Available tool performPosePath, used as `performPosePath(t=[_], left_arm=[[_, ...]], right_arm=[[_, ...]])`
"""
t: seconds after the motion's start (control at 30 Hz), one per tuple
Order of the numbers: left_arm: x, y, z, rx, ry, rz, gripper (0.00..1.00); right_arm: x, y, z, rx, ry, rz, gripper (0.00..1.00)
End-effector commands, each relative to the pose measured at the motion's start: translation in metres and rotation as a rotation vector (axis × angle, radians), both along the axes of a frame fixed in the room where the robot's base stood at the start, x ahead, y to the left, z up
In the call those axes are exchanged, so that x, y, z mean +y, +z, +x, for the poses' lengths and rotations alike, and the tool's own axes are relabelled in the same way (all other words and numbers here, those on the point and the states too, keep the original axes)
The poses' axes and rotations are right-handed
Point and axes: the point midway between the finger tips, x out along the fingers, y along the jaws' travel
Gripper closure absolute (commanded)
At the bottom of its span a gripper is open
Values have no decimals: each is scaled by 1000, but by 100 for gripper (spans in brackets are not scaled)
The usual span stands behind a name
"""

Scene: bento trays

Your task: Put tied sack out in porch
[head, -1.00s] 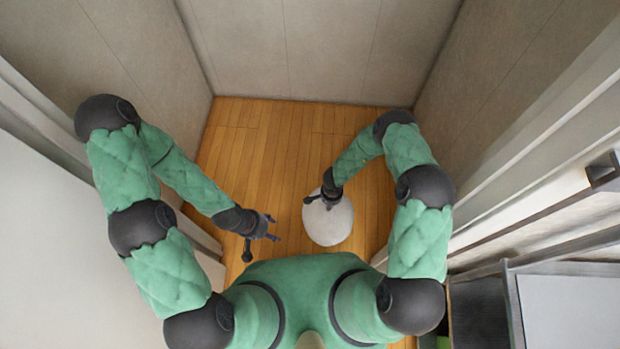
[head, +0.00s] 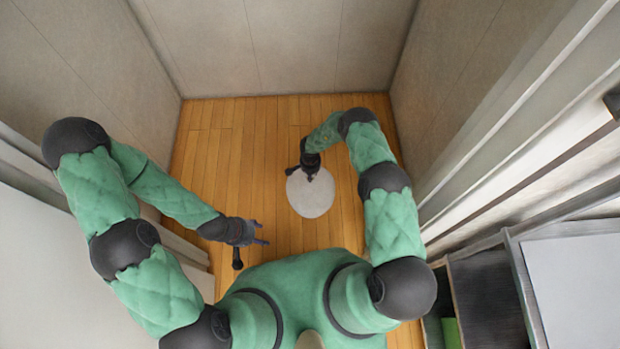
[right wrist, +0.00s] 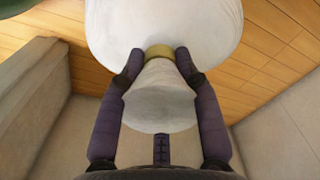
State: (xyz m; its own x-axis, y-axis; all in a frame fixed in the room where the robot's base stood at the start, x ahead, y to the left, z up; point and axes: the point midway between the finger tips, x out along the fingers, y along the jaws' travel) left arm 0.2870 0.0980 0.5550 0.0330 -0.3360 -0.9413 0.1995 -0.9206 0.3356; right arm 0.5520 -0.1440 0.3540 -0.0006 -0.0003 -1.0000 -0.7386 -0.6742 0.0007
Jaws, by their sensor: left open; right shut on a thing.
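A white tied sack (head: 311,197) shows in the head view over the wooden floor, right of centre. In the right wrist view the sack's body (right wrist: 165,25) fills the top, with a yellowish tie (right wrist: 160,51) round its neck and a flared top (right wrist: 160,95) below it. My right gripper (head: 308,165) is shut on the sack at its neck; its fingers (right wrist: 158,68) lie on both sides of the tie. I cannot tell whether the sack touches the floor. My left gripper (head: 256,233) is open and empty, to the left of the sack and nearer my body.
The wooden floor (head: 230,145) of a small porch is clear around the sack. Plain walls (head: 290,45) close it at the back and both sides. A white panel (head: 50,270) stands at left, and a dark shelf unit (head: 485,300) is at the lower right.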

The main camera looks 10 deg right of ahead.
Motion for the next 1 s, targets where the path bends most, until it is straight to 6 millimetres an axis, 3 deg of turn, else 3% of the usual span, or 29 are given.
performPosePath(t=[0.17, 0.47, 0.87, 0.9, 0.97, 1.0], left_arm=[[0, -5, 0, 0, 0, 0, 43], [0, -21, 0, 0, 0, 0, 43], [0, -20, 0, 0, 0, 0, 43], [0, -20, 0, 0, 0, 0, 43], [0, -20, 0, 0, 0, 0, 43], [0, -20, 0, 0, 0, 0, 43]], right_arm=[[-1, -6, 7, -4, -1, -1, 100], [-1, -41, 11, -1, -1, 0, 100], [-2, -43, 12, -2, 0, -1, 100], [-1, -44, 10, 0, 0, 0, 58], [-1, -44, 10, 0, 0, 0, 43], [-1, -44, 10, 0, 0, 0, 43]])
